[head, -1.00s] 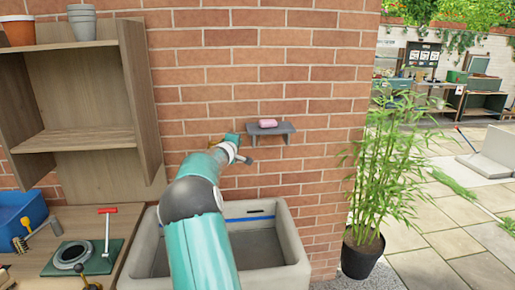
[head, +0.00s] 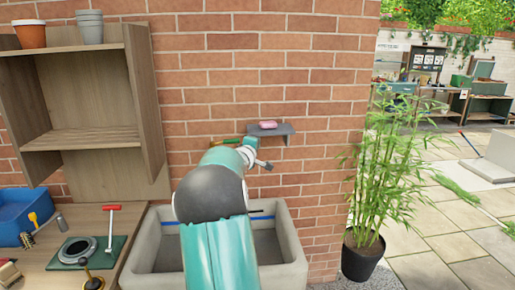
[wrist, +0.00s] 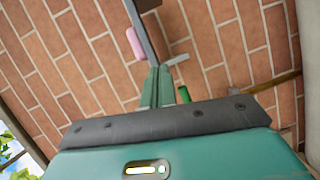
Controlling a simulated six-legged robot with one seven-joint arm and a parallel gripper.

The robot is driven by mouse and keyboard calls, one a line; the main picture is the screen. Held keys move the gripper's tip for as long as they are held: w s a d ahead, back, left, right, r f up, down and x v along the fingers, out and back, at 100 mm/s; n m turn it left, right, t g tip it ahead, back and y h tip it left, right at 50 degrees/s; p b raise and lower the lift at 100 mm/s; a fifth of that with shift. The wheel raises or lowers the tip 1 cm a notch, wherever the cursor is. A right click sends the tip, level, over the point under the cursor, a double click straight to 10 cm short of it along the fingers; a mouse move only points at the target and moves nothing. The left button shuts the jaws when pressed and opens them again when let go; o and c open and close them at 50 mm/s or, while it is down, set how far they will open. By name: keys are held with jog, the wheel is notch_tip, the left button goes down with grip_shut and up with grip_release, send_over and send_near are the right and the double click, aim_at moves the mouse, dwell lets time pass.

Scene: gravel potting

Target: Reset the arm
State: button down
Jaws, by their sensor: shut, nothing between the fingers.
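My gripper (wrist: 158,72) shows in the wrist view with its two green fingers pressed together and nothing between them. It points up towards the brick wall, close to the underside of the small grey shelf (wrist: 147,28). The shelf also shows in the head view (head: 285,130), with a pink bar (head: 267,125) lying on it. In the head view my arm reaches over the sink towards the wall. The fingertips are not clear there, and I cannot tell whether they touch the shelf.
A concrete sink (head: 291,238) stands below my arm. A wooden shelf unit (head: 82,138) and a workbench (head: 45,262) with tools are on the left. A potted bamboo (head: 362,258) stands on the right. A green-and-brass fitting (head: 226,141) is on the wall behind my wrist.

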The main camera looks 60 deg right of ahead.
jog(key=shift+s, duration=0.3)
jog(key=shift+s, duration=0.1)
jog(key=w+a+r+m+y, duration=0.2)
jog(key=a+r, duration=0.1)
jog(key=a, duration=1.1)
jog(key=w+a+r+m+y, duration=0.1)
jog(key=w+a+r+m, duration=0.15)
jog(key=a, duration=1.15)
jog(key=s+a+f+n+y, duration=0.1)
jog(key=s+a+f+y, duration=0.2)
jog(key=a, duration=1.1)
jog(key=s+a+f+n+t+y, duration=0.1)
jog(key=s+a+f+y, duration=0.3)
jog(key=a, duration=0.9)
jog(key=s+a+f+n+t+y, duration=0.1)
jog(key=s+a+f+y, duration=0.3)
jog(key=a, duration=1)
jog(key=shift+s+a+f+n+y, duration=0.15)
jog(key=shift+s+a+n+y, duration=0.2)
jog(key=shift+s+y, duration=0.75)
jog(key=shift+s, duration=0.1)
